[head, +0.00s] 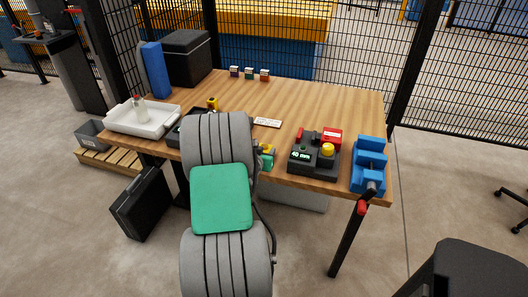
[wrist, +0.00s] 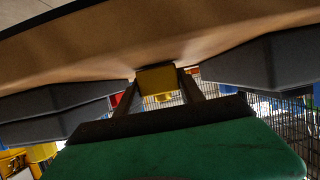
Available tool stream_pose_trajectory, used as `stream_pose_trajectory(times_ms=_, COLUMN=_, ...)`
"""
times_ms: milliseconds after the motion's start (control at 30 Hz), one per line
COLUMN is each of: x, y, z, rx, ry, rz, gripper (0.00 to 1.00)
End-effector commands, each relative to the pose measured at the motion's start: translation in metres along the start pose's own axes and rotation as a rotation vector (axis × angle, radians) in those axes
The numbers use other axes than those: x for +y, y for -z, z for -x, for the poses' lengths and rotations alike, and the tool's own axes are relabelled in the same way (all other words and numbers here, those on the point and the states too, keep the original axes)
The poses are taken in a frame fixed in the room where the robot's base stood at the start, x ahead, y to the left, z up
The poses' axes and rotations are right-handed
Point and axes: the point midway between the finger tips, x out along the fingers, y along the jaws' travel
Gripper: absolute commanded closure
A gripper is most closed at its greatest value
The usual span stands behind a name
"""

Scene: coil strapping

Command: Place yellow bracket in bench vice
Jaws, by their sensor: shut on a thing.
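The yellow bracket (wrist: 157,77) is between the two fingers of my gripper (wrist: 160,86) in the wrist view, and the gripper is shut on it. In the head view my arm hides most of the gripper. A small yellow piece (head: 267,148) shows just right of the arm at the front edge of the table, likely the held bracket, with a green part of my gripper below it. The blue bench vice (head: 368,158) stands at the table's front right corner, with a red-ended handle in front. My gripper is left of the vice, apart from it.
A dark device (head: 313,158) with a yellow button and red part stands between my gripper and the vice. The wooden table (head: 330,105) is clear at the back right. A white tray (head: 142,117), a black box (head: 186,56) and small blocks (head: 249,73) are farther off.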

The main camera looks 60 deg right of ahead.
Motion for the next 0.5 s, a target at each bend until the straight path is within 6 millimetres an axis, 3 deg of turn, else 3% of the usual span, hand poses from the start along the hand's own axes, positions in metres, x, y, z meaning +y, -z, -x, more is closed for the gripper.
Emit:
stream_pose_trajectory(times_ms=167, x=-0.0001, y=-0.0041, z=-0.0018, rx=0.001, ry=0.0, rz=0.0, gripper=1.0)
stream_pose_trajectory(times_ms=200, x=0.0, y=-0.0035, z=-0.0012, rx=0.0, ry=0.0, rz=0.0, gripper=0.52)
stream_pose_trajectory(times_ms=433, x=0.0001, y=-0.0033, z=-0.001, rx=-0.001, ry=0.0, rz=0.001, gripper=0.34)
stream_pose_trajectory(times_ms=500, x=0.0, y=-0.0032, z=-0.0009, rx=-0.001, ry=0.0, rz=0.001, gripper=0.33)
